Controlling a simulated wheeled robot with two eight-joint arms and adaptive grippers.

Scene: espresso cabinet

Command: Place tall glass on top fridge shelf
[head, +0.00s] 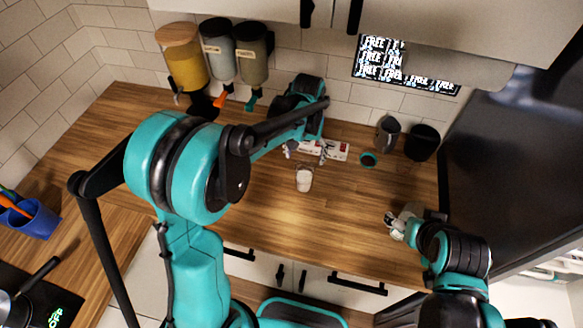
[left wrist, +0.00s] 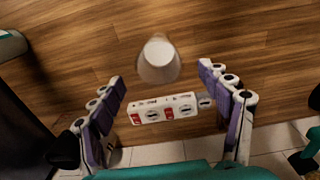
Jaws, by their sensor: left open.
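The tall glass (head: 304,183) is pale and stands upright on the wooden counter near the middle of the head view. It also shows in the left wrist view (left wrist: 159,62), above the gap between the fingers. My left gripper (head: 308,152) is open and empty, its fingers (left wrist: 162,78) spread on either side of the view, with the glass just beyond their tips and apart from them. My right gripper (head: 398,226) is low over the counter's right side, by a pale object (head: 411,211); its jaws are too small to read. No fridge shelf shows clearly.
A grey mug (head: 387,133), a black cup (head: 422,142) and a small teal-rimmed item (head: 368,159) stand at the back right. A large dark panel (head: 510,130) bounds the right side.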

